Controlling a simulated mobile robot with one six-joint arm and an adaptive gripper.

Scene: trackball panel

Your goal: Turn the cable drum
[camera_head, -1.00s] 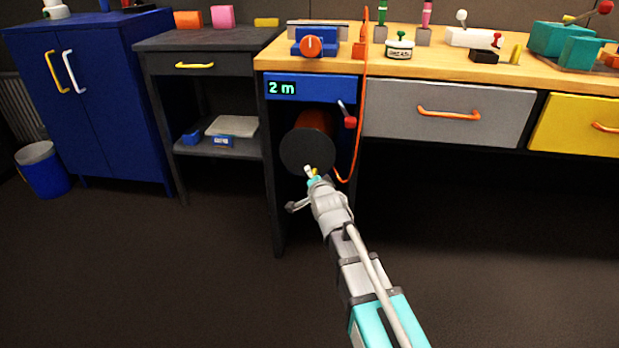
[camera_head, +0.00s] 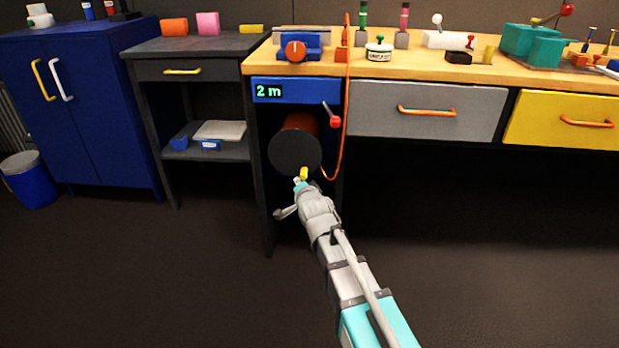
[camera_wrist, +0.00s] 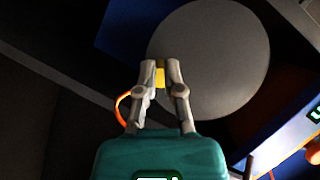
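The cable drum (camera_head: 293,153) has a dark round face and an orange-red body behind it, under the left end of the bench. It also fills the upper right of the wrist view as a grey disc (camera_wrist: 215,60). A small yellow handle (camera_head: 304,173) stands out from the low part of its face. My gripper (camera_head: 301,181) is at this handle, in front of the drum. In the wrist view, the fingers (camera_wrist: 160,74) stand on both sides of the yellow handle and look shut on it. A blue panel with a display (camera_head: 268,91) above reads "2 m".
A red-tipped lever (camera_head: 334,120) sits right of the drum. An orange cable (camera_head: 346,110) hangs from the bench top past the drum's right side. A dark bench leg (camera_head: 256,180) stands close on the left. The floor in front is clear.

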